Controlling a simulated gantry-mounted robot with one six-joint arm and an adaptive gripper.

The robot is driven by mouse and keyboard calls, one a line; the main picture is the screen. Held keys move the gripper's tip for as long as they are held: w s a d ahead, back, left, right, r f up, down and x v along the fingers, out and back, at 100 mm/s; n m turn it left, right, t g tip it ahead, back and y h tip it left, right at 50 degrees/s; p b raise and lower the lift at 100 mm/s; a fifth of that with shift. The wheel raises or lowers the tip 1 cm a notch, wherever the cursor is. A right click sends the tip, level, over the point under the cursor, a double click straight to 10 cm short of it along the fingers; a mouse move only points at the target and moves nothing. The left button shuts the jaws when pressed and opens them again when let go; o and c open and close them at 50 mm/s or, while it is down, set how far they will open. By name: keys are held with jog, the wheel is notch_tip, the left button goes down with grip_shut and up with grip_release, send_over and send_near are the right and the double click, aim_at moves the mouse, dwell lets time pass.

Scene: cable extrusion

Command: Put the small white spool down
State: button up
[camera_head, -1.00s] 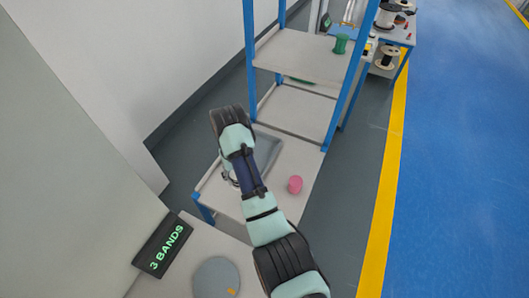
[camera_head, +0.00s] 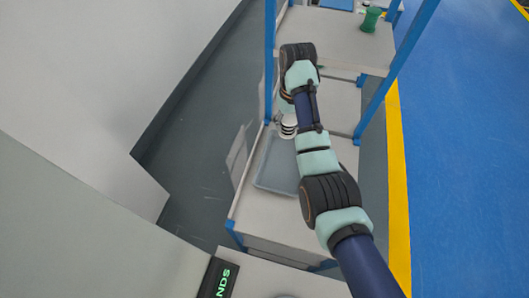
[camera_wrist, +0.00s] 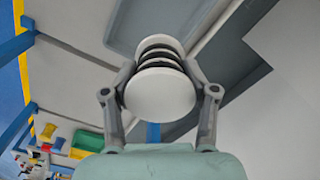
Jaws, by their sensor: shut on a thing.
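The small white spool (camera_wrist: 160,92) has white flanges with black windings between them. In the wrist view it sits between the two fingers of my gripper (camera_wrist: 159,74), which is shut on it. In the head view the spool (camera_head: 288,127) shows below my wrist, partly hidden by my arm. It appears over the far end of a grey tray (camera_head: 276,162) on the lower shelf of the rack. I cannot tell whether it touches the tray or shelf. The tray also shows beyond the spool in the wrist view (camera_wrist: 125,30).
Blue posts (camera_head: 398,70) of the rack stand close to my arm on the right, with an upper shelf (camera_head: 335,38) beyond. A green spool (camera_head: 371,19) stands on that shelf. A dark sign (camera_head: 218,280) is at the bottom. Yellow and green bins (camera_wrist: 86,143) show lower left in the wrist view.

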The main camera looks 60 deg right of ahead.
jog(key=shift+w, duration=0.15)
jog(key=shift+f, duration=0.2)
jog(key=f+b, duration=0.2)
jog(key=f, duration=0.4)
jog(key=f+b, duration=0.2)
jog(key=f, duration=0.5)
jog(key=f+b, duration=0.2)
jog(key=f, duration=0.4)
jog(key=shift+s+f, duration=0.3)
jog(key=shift+f, duration=0.05)
jog(key=shift+f+b, duration=0.25)
jog(key=shift+b, duration=0.05)
jog(key=o, duration=1.4)
jog(key=shift+r, duration=0.1)
jog(key=shift+c, duration=0.2)
jog(key=shift+r, duration=0.1)
